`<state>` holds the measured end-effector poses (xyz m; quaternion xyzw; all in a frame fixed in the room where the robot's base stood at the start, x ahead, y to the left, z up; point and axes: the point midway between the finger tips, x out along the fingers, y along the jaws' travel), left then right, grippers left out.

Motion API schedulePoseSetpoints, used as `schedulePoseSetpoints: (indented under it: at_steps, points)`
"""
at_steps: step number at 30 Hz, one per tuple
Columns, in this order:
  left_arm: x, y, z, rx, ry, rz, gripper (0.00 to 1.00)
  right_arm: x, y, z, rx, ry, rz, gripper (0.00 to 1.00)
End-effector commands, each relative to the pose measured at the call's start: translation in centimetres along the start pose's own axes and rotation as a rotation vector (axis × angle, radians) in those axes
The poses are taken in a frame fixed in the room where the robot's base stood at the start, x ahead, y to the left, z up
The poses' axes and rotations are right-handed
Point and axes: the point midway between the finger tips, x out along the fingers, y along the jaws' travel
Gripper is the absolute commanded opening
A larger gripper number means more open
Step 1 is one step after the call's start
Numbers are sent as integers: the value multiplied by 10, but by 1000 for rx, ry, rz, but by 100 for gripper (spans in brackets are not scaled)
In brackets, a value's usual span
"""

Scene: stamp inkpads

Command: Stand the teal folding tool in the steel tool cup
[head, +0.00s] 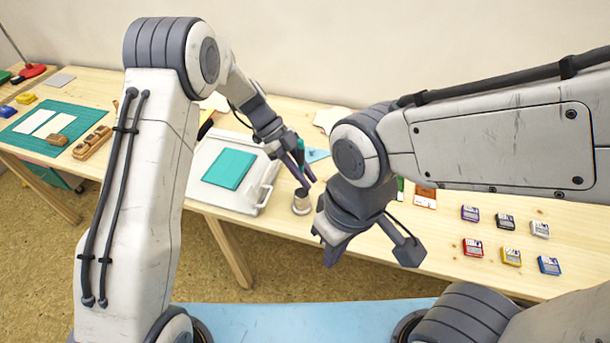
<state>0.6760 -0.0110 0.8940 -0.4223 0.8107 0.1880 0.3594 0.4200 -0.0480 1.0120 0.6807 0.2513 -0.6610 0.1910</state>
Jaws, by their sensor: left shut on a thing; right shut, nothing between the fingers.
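My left gripper (305,182) is shut on the teal folding tool (300,149). A short dark-teal length of the tool shows beside the fingers; the rest is hidden by the gripper. I cannot tell from this view whether the tool's lower end is inside the cup's mouth. My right gripper (369,256) is shut and empty, in front of the table and right of the cup.
A white tray (254,196) with a teal sheet (229,169) lies left of the cup. Several coloured inkpads, such as a red one (472,247), sit on the right of the table (440,257). A green cutting mat (22,142) and wooden stamp holder (92,143) lie left.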

Motion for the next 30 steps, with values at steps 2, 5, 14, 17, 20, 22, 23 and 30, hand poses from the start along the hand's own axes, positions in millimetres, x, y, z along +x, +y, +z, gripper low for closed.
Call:
schedulePoseSetpoints:
  at_steps: [2,5,14,17,20,22,23,30]
  points:
    - [8,0,7,0,0,0,0,11,1,1,0,0,0,0]
    - [14,0,12,0,0,0,0,18,1,1,0,0,0,0]
    - [32,0,28,0,0,0,0,40,3,2,0,0,0,0]
    - [38,0,34,0,0,0,0,48,4,3,0,0,0,0]
    - [44,0,39,0,0,0,0,55,4,3,0,0,0,0]
    - [48,0,43,0,0,0,0,60,4,3,0,0,0,0]
    - [49,0,45,0,0,0,0,62,4,3,0,0,0,0]
    - [58,0,54,-2,-5,0,0,72,5,4,0,0,0,0]
